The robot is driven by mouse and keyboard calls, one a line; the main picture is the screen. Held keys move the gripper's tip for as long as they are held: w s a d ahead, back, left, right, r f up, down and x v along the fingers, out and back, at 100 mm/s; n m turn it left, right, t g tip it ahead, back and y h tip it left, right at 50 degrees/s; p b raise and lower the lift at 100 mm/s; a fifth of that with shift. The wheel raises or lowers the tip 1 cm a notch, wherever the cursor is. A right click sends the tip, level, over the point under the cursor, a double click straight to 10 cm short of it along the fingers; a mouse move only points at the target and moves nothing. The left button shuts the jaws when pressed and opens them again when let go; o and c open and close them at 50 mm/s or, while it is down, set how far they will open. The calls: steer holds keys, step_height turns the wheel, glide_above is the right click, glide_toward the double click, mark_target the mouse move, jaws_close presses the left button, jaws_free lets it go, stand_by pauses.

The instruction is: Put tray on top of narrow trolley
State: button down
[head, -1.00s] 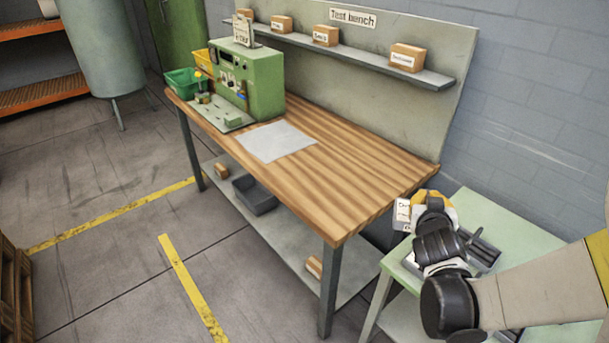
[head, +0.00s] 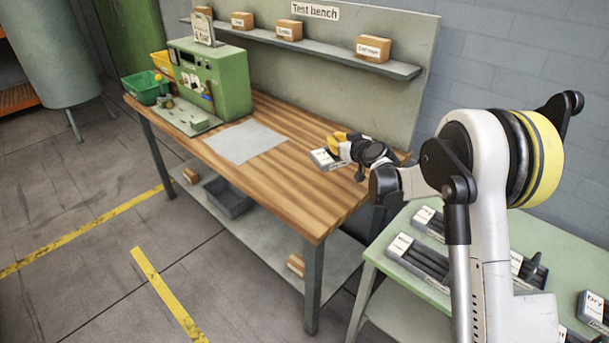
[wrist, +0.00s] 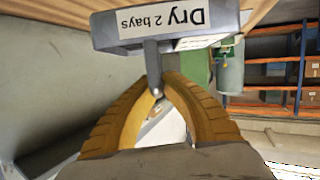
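A small grey tray with a white label (head: 322,159) is at my gripper (head: 336,146), above the right part of the wooden bench top in the head view. In the wrist view the tray (wrist: 226,22) fills the top, and its label reads "Dry 2 bays", upside down. The yellow fingers of my gripper (wrist: 157,96) close around the tray's thin grey handle. The tray appears held above the bench top, but the exact gap is hard to tell. I cannot make out a narrow trolley for certain in either view.
The wooden test bench (head: 215,165) carries a green machine (head: 225,85) and a grey sheet (head: 245,142). A shelf (head: 345,55) with small boxes runs behind it. A light green table (head: 395,248) at right holds several dark labelled trays. Floor left of the bench is open.

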steer(key=a+f+b, duration=0.1)
steer(key=a+f, duration=0.2)
steer(key=a+f+b, duration=0.2)
steer(key=a+f, duration=0.1)
steer(key=f, duration=0.1)
steer(key=s+a+f+b, duration=0.1)
steer(key=a+f+b, duration=0.1)
steer(key=a+f, duration=0.1)
steer(key=shift+a+f, duration=0.2)
steer(key=shift+a, duration=0.4)
steer(key=shift+r, duration=0.15)
steer(key=c, duration=1.9)
jaws_free()
steer(key=shift+f, duration=0.2)
steer(key=shift+c, duration=0.2)
steer(key=o, duration=0.3)
steer(key=shift+r, duration=0.1)
